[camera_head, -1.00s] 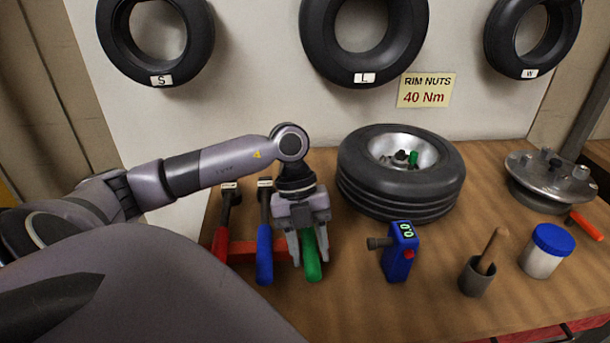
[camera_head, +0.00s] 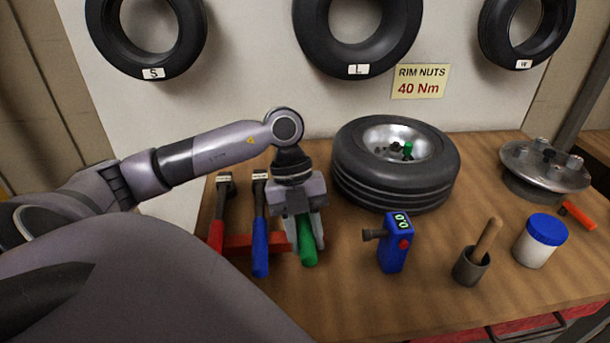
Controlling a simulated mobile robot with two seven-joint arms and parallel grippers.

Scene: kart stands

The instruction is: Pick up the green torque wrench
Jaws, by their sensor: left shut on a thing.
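The green torque wrench (camera_head: 307,243) lies at the right end of the row of wrenches on the wooden bench, its green handle pointing toward me. My left gripper (camera_head: 307,236) comes down from above and is shut on the green handle, one finger on each side. The wrench's head is hidden behind the gripper and wrist. I cannot tell whether the handle is clear of the rack. My right gripper is not in view.
A blue wrench (camera_head: 260,243) and a red wrench (camera_head: 217,228) lie left of the gripper on a red rack (camera_head: 238,242). A wheel (camera_head: 395,180) lies behind right. A blue gauge (camera_head: 394,243), grey cup (camera_head: 470,268) and blue-lidded jar (camera_head: 540,242) stand right.

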